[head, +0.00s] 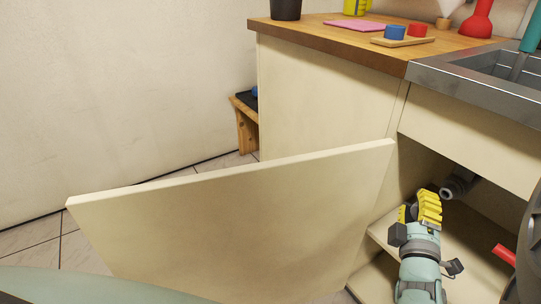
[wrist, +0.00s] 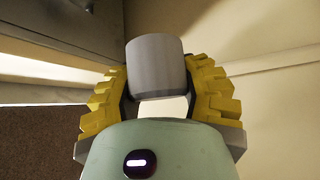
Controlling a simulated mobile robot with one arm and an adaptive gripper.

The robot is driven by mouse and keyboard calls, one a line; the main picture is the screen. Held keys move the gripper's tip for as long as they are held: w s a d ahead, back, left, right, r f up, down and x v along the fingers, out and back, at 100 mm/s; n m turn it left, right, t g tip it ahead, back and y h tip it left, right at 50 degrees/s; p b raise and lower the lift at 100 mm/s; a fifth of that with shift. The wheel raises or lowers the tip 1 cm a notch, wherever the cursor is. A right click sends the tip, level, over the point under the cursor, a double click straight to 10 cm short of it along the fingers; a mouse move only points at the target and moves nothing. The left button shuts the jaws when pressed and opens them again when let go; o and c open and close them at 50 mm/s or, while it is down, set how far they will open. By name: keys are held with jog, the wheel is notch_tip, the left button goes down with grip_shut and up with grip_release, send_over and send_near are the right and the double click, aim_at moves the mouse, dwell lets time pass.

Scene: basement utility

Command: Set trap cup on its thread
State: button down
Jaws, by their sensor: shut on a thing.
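My gripper (head: 422,208) reaches into the open cabinet under the sink, its yellow fingers pointing inward. In the wrist view my gripper (wrist: 160,100) is shut on the trap cup (wrist: 157,65), a plain grey cylinder held between the two yellow fingers. The cup's far end is not visible. In the head view the fingers mostly hide the cup. A grey drain pipe (head: 457,186) shows just to the right of the fingers. Its thread is too small to make out, and I cannot tell whether the cup touches it.
The open cabinet door (head: 240,225) stands left of my arm. The cabinet shelf (head: 470,255) lies below, with a red object (head: 503,254) to the right. The sink (head: 490,75) is above. The counter (head: 350,40) holds cups and a wooden tray (head: 402,41).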

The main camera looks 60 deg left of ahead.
jog(key=shift+s, duration=0.1)
jog(key=shift+r, duration=0.1)
jog(key=shift+w+d, duration=0.15)
jog(key=shift+w, duration=2.4)
jog(key=shift+s, duration=0.1)
jog(key=shift+w+b, duration=0.2)
jog(key=shift+b, duration=0.15)
jog(key=shift+w, duration=1.6)
jog(key=shift+c, duration=2.1)
grip_release()
